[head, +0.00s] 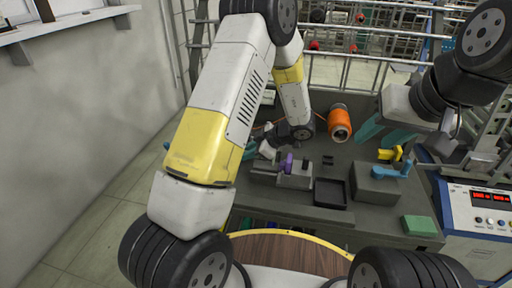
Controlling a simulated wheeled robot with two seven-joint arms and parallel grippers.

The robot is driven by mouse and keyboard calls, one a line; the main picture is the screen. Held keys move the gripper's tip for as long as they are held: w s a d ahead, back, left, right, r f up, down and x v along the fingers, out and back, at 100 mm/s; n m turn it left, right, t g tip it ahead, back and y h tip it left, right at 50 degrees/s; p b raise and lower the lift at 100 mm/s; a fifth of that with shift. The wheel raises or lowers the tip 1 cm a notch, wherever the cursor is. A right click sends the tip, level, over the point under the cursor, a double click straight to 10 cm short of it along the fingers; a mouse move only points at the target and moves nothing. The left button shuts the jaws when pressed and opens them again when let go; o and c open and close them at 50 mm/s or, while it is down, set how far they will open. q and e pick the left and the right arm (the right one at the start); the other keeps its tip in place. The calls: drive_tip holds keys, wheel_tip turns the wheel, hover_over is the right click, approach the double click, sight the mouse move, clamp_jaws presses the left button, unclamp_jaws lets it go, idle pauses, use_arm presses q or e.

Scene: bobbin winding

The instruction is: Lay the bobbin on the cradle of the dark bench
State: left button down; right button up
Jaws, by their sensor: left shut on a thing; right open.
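My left gripper (258,147) is low over the left rear of the dark bench (318,222), its teal fingers partly hidden by my arm. It is shut on a small pale piece (266,151), which looks like the bobbin; its shape is mostly hidden. Just in front of it is a grey block fixture (281,179) with a purple part (287,163). I cannot tell whether this is the cradle, or whether the held piece touches it. My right gripper (386,136) is open and empty above the bench's right rear, its teal fingers apart.
An orange spool (340,122) stands at the bench's back, with a thin orange line running left. A black tray (331,193) lies mid-bench. Right of it is a grey block (377,184) with yellow and blue parts. A green block (419,226) and a power supply (482,215) are at right.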

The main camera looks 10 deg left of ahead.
use_arm(q)
drive_tip(key=shift+w+f, duration=0.15)
drive_tip(key=shift+f, duration=1.6)
drive_tip(key=shift+f, duration=0.1)
drive_tip(key=c, duration=1.3)
unclamp_jaws()
